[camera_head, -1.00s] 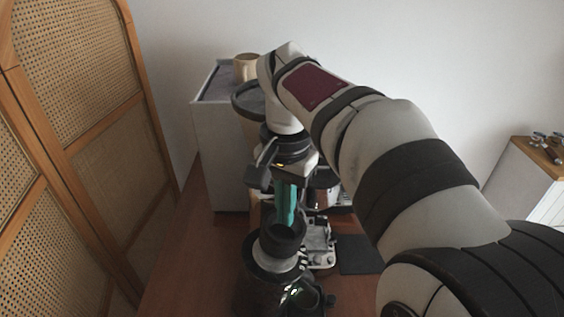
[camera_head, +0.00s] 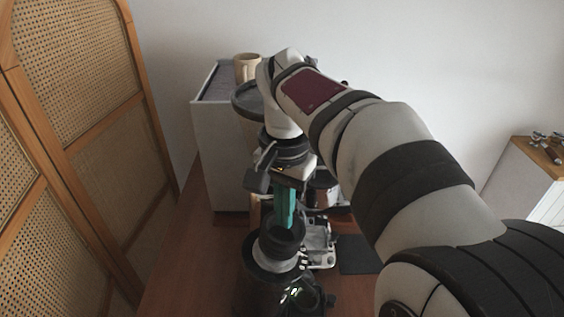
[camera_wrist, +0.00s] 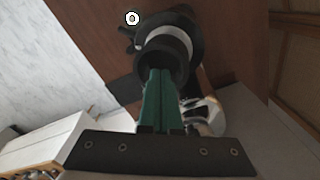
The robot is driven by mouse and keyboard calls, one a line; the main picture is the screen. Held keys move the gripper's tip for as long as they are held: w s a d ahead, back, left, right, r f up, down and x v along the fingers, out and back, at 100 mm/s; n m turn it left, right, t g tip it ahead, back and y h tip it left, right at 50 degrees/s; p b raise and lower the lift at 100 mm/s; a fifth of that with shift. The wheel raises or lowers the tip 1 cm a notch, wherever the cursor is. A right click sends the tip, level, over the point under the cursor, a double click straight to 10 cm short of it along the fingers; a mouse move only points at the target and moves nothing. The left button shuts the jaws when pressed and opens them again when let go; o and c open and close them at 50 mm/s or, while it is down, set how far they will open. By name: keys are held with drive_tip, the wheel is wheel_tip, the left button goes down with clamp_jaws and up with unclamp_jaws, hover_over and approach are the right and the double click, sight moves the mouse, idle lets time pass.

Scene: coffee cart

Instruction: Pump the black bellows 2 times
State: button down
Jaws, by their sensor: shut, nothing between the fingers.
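The black bellows (camera_head: 282,246) stands upright on top of the dark machine at the bottom centre of the head view. In the wrist view its round, open-looking dark top (camera_wrist: 177,42) lies just beyond the fingertips. My gripper (camera_head: 285,220) points down at it with teal fingers pressed together and nothing between them. In the wrist view the shut green fingertips (camera_wrist: 160,74) overlap the near rim of the bellows. The fingertips hide part of its top, and I cannot tell whether they touch it.
A pale disc (camera_head: 276,270) sits under the bellows. A metal machine part (camera_head: 319,243) and a dark mat (camera_head: 358,254) lie to its right. A pale box (camera_head: 217,150) with a mug (camera_head: 247,67) stands behind. Wooden screen panels (camera_head: 100,130) are at left. Wooden tabletop is bare left of the machine.

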drive_tip(key=shift+f, duration=0.4)
drive_tip(key=shift+d+r, duration=0.15)
drive_tip(key=shift+r, duration=0.6)
drive_tip(key=shift+d+r, duration=0.1)
drive_tip(key=shift+r, duration=0.65)
drive_tip(key=shift+a+f, duration=0.15)
drive_tip(key=shift+f, duration=0.6)
drive_tip(key=shift+a+f, duration=0.15)
drive_tip(key=shift+f, duration=0.55)
drive_tip(key=shift+d+r, duration=0.15)
drive_tip(key=shift+r, duration=0.55)
drive_tip(key=shift+d+r, duration=0.15)
drive_tip(key=shift+r, duration=0.55)
drive_tip(key=shift+r, duration=0.1)
